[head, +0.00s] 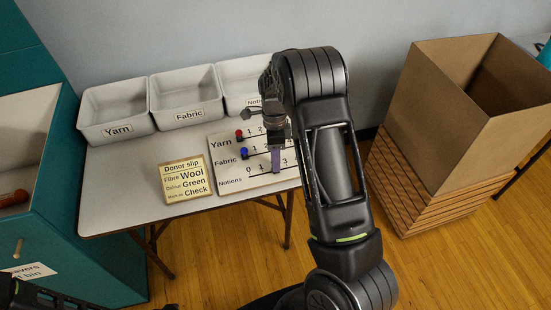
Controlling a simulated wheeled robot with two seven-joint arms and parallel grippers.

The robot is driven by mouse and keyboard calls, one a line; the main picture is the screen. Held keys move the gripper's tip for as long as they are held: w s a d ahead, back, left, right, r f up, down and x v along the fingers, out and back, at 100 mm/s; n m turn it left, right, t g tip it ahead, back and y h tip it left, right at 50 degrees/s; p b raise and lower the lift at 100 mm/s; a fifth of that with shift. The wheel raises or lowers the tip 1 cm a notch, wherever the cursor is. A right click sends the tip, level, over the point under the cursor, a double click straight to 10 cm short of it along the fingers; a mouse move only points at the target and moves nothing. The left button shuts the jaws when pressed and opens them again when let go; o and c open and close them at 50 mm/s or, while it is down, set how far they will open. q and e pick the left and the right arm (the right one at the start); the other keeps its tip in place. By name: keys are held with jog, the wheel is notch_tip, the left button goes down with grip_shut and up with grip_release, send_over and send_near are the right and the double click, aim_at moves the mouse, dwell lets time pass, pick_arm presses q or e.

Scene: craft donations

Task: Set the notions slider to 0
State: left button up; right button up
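The slider board (225,170) lies on the table, with rows labelled Yarn, Fabric and Notions. A red knob (239,133) sits at the left end of the Yarn row. A blue knob (244,153) sits at the left end of the Fabric row. My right gripper (276,160) points down over the Notions row, between the 1 and the 3. Whether its fingers hold the knob cannot be seen. My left gripper is not clearly visible.
A donor slip (185,179) reading Wool, Green, Check lies left of the board. White bins labelled Yarn (116,131), Fabric (187,115) and Notions (235,96) stand along the back. A teal cabinet (82,250) is at left. A cardboard box (440,115) stands on a wooden crate (430,205) at right.

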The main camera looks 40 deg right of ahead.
grip_shut()
dwell(1.0)
